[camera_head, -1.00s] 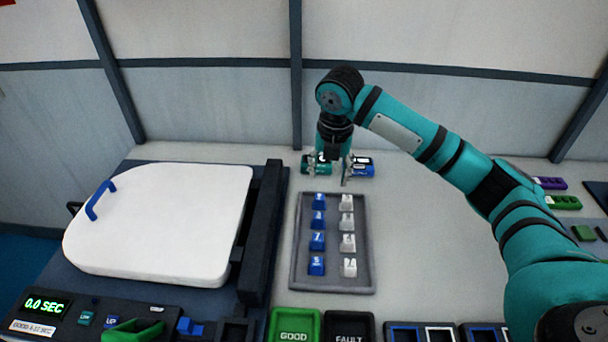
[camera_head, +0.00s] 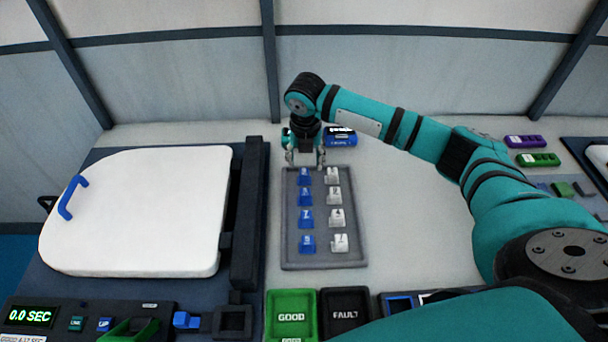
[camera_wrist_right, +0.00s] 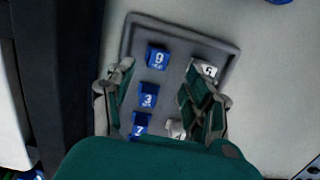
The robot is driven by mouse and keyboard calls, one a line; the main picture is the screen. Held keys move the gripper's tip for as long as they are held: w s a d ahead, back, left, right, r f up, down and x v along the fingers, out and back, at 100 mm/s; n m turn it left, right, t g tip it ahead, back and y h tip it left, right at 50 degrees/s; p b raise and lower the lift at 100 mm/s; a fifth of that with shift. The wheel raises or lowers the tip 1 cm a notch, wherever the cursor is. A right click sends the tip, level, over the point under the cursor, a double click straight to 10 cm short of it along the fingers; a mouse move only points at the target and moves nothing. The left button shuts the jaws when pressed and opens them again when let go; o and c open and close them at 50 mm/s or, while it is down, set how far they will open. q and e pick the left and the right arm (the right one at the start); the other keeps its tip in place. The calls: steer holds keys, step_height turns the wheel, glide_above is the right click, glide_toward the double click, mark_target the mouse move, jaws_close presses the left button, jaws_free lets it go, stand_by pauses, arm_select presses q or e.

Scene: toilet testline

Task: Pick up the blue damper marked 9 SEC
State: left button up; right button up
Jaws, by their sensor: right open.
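The blue damper marked 9 SEC (camera_wrist_right: 158,58) stands in the grey tray, at the tray's far left corner in the wrist view. In the head view the blue damper in that corner (camera_head: 304,175) is just below my right gripper (camera_head: 305,160). My right gripper is open and empty; its two fingers show in the wrist view (camera_wrist_right: 158,98), with the 9 SEC damper beyond the fingertips. More blue dampers, marked 3 (camera_wrist_right: 148,95) and 7 (camera_wrist_right: 139,124), stand in the same column. My left gripper is not in view.
The grey tray (camera_head: 288,225) also holds a column of white dampers (camera_head: 336,217). A blue device (camera_head: 340,137) stands behind the tray. The white toilet lid (camera_head: 140,215) lies left. Green GOOD (camera_head: 291,317) and black FAULT (camera_head: 344,314) bins stand in front.

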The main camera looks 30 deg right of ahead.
mark_target(304, 172)
steer(key=shift+w+d+f+p, duration=0.1)
steer(key=shift+f+p, duration=0.1)
steer(key=shift+f, duration=0.75)
steer(key=shift+w+a+f+p, duration=0.1)
steer(key=shift+w+f+p, duration=0.05)
steer(key=shift+f, duration=0.85)
steer(key=shift+w+d+f+p, duration=0.1)
steer(key=shift+f+p, duration=0.1)
steer(key=shift+f, duration=0.75)
jaws_close()
steer(key=shift+r, duration=0.1)
